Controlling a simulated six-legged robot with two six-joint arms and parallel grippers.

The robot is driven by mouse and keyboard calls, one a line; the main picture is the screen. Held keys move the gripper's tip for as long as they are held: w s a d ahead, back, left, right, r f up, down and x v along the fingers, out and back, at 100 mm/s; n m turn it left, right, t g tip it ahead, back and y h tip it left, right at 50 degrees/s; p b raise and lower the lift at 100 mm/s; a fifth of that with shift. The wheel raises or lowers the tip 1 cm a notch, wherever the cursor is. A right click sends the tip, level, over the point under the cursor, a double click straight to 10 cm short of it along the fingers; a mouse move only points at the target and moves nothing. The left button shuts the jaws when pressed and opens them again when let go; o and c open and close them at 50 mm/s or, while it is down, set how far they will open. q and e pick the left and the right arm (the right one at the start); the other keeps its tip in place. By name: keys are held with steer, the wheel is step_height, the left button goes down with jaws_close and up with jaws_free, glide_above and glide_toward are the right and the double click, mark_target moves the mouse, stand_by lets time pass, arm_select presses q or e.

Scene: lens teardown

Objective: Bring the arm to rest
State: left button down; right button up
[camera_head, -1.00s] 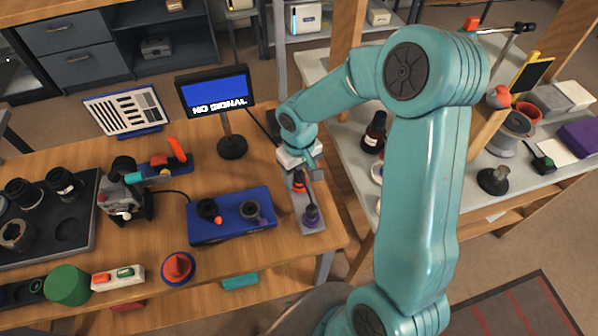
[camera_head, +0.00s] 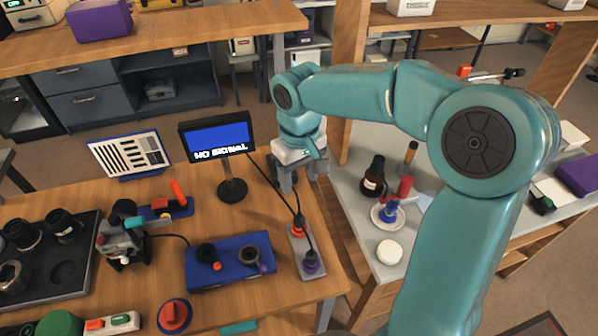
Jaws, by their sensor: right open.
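My right arm, teal, reaches in from the right side of the view. Its right gripper (camera_head: 288,182) hangs pointing down near the right edge of the wooden table, to the right of the monitor. Its grey fingers are apart with nothing seen between them. Black cables run from the monitor side to these plugs. My left gripper is not in view.
The monitor (camera_head: 217,137) reading "NO SIGNAL" stands left of the gripper. A blue fixture (camera_head: 228,277), a small machine (camera_head: 122,243) and a dark lens tray (camera_head: 88,262) are on the wooden table (camera_head: 255,315). A bottle (camera_head: 373,180) and saucer (camera_head: 376,216) stand on the grey side bench.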

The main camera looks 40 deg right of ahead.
steer(key=shift+r, duration=0.35)
stand_by(0.3)
